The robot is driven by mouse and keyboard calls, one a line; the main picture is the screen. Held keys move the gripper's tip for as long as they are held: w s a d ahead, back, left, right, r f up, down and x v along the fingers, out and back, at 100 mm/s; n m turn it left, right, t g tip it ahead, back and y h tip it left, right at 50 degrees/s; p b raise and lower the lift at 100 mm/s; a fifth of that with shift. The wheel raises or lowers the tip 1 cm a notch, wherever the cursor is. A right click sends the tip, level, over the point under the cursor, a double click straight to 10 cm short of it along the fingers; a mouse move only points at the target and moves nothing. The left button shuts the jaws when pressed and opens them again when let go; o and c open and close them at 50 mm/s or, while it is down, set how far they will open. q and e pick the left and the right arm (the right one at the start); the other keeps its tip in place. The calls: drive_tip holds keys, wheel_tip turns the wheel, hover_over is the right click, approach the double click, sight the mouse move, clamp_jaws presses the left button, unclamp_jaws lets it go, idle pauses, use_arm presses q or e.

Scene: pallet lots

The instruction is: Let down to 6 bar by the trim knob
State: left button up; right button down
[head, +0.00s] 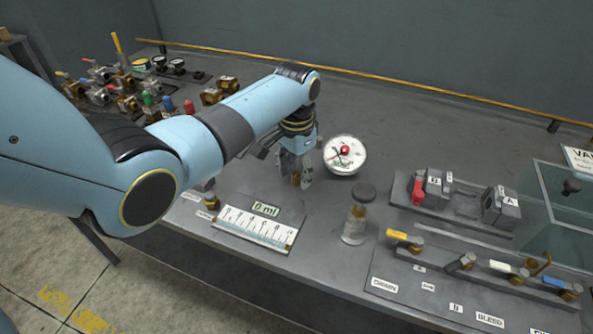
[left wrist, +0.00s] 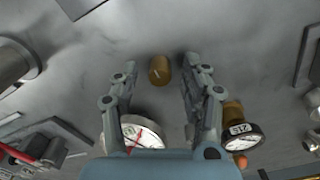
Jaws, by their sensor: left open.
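My left gripper (head: 296,182) points down at the bench with its fingers apart. A small brass knob (left wrist: 160,70) with a pale line on its top stands between the fingertips in the left wrist view, with a gap to each finger. The knob is mostly hidden by the fingers in the head view. A round white gauge (head: 344,154) with a red needle stands just right of the gripper. It also shows behind a finger in the left wrist view (left wrist: 143,136). Its figures are too small to read. My right gripper is not in view.
A capped glass jar (head: 357,217) and a scale plate (head: 256,228) reading "0 ml" stand in front. Labelled valve levers (head: 405,240) and a red-handled clamp (head: 418,192) are at right. Several valves (head: 125,85) fill the back left. The bench behind the gauge is clear.

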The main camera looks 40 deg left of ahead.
use_arm(q)
drive_tip(key=shift+c, duration=2.3)
drive_tip(key=c, duration=0.5)
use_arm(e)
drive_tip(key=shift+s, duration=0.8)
use_arm(q)
drive_tip(key=shift+s+r+n+p, duration=0.1)
drive_tip(key=shift+r+n+p, duration=0.15)
drive_tip(key=shift+n+p, duration=0.6)
drive_tip(key=shift+f+p, duration=0.2)
drive_tip(key=shift+p, duration=0.2)
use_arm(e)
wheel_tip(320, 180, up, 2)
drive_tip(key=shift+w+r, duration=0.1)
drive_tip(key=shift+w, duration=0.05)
